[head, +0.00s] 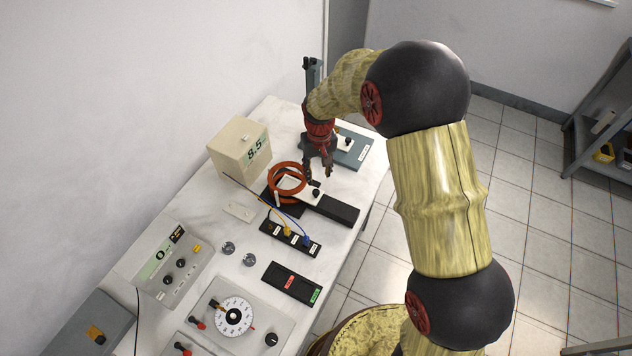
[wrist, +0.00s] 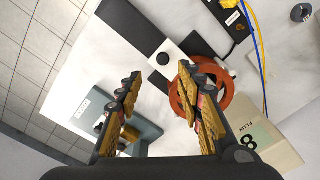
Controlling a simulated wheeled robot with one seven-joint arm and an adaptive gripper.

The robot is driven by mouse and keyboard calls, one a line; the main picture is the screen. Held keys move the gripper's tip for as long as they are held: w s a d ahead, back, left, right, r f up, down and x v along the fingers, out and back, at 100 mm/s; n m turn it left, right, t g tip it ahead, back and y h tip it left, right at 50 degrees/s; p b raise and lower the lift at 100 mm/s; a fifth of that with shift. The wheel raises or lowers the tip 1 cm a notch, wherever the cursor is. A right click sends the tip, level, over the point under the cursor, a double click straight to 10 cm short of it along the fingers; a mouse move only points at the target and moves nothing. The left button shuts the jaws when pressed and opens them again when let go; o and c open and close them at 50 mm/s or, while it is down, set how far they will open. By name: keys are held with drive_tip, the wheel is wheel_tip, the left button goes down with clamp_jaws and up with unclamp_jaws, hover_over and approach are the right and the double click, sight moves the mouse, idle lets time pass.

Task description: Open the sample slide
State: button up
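The sample slide (head: 299,184) is a white plate with a black knob (head: 316,193), on a black rail (head: 338,210) beside the orange coil (head: 274,184). In the wrist view the white slide (wrist: 176,52) and its round knob (wrist: 163,59) lie just beyond my fingertips, with the black rail (wrist: 124,20) running to the upper left. My gripper (head: 319,173) points down above the slide, near the knob. In the wrist view my gripper (wrist: 164,82) is open, with nothing between its fingers. It appears apart from the knob. Part of the slide is hidden by the coil.
A grey-green stand (head: 350,152) is at the table's far end. A black terminal strip (head: 290,238) with blue and yellow cables lies nearer. The floor right of the table (head: 375,215) is clear.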

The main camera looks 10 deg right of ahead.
sight(316, 191)
drive_tip(key=shift+w+a+f, duration=0.1)
drive_tip(key=shift+a+f, duration=0.05)
drive_tip(key=shift+f, duration=0.35)
drive_tip(key=shift+w+a+f, duration=0.1)
drive_tip(key=shift+a+f, duration=0.05)
drive_tip(key=shift+f, duration=0.35)
wheel_tip(316, 191, down, 8)
drive_tip(key=shift+r, duration=0.1)
drive_tip(key=shift+c, duration=0.4)
clamp_jaws()
